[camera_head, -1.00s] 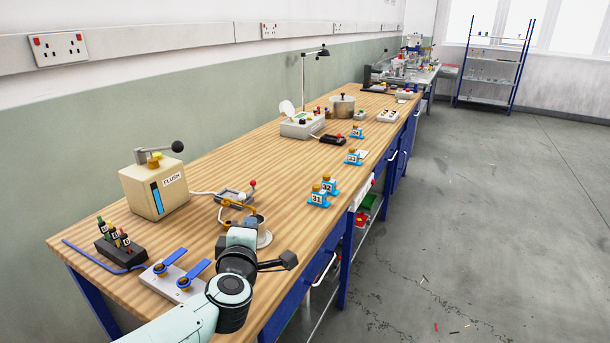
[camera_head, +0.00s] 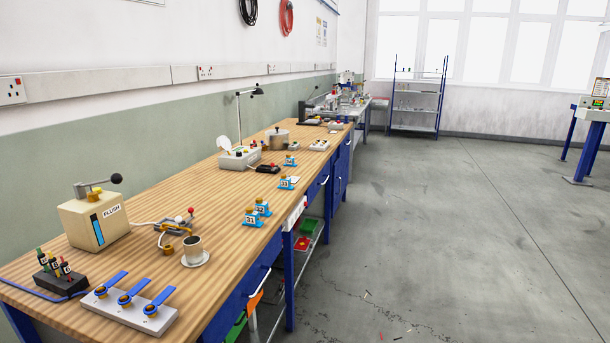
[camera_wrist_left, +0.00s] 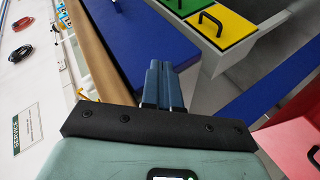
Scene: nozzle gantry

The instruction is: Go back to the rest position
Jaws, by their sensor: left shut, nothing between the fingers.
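My left gripper (camera_wrist_left: 162,85) shows in the left wrist view with its two dark fingers together and nothing between them. It is beside the blue front (camera_wrist_left: 155,40) of the bench, whose wooden edge (camera_wrist_left: 95,50) runs along its left. Neither arm shows in the head view. My right gripper is in no view.
The wooden bench (camera_head: 180,205) carries a FLUSH box (camera_head: 95,219), a cup (camera_head: 194,249) on a saucer, a three-lever white block (camera_head: 129,308) and blue numbered blocks (camera_head: 257,212). Green and yellow lidded bins (camera_wrist_left: 224,25) lie near the left gripper. The floor (camera_head: 440,240) right is clear.

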